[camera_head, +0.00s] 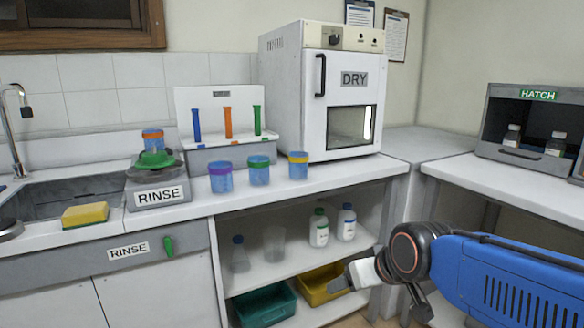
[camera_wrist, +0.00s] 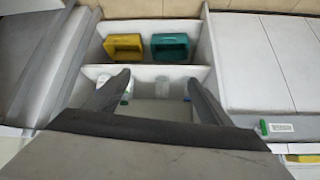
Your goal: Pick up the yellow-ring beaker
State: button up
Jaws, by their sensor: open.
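The yellow-ring beaker (camera_head: 298,166) holds blue content and stands upright on the white counter, in front of the white DRY oven. It is the rightmost of a row of three; a green-ring beaker (camera_head: 259,171) and a purple-ring beaker (camera_head: 220,178) stand to its left. My gripper (camera_head: 338,285) is below and to the right of it, in front of the lower shelves, clear of the beakers. In the wrist view my gripper (camera_wrist: 158,80) shows two fingers spread apart with nothing between them. I cannot make out the yellow-ring beaker in the wrist view.
The DRY oven (camera_head: 328,95) stands behind the beakers. A tube rack (camera_head: 222,155) and the RINSE unit (camera_head: 158,190) with an orange-ring beaker (camera_head: 153,139) are left. Bottles (camera_head: 319,228) and bins (camera_head: 264,306) fill the shelves. The right counter (camera_head: 510,184) has free room.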

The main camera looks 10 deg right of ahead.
jog(key=w+a+r+t, duration=0.2)
jog(key=w+r, duration=0.1)
jog(key=w, duration=0.4)
jog(key=w+a+r+t, duration=0.2)
jog(key=w+r+t, duration=0.15)
jog(key=w, duration=0.45)
jog(key=m+t+h, duration=0.1)
jog(key=t, duration=0.4)
send_near(298, 171)
jog(key=shift+g+h, duration=0.25)
jog(key=shift+h, duration=0.05)
jog(key=w, duration=1.1)
jog(key=shift+w+r, duration=0.2)
jog(key=shift+w+d+r, duration=0.1)
jog(key=shift+w+d, duration=0.1)
jog(key=shift+w, duration=1.1)
jog(key=shift+w+d+r, duration=0.1)
jog(key=shift+w+d, duration=0.1)
jog(key=shift+w, duration=1.1)
jog(key=c, duration=1.2)
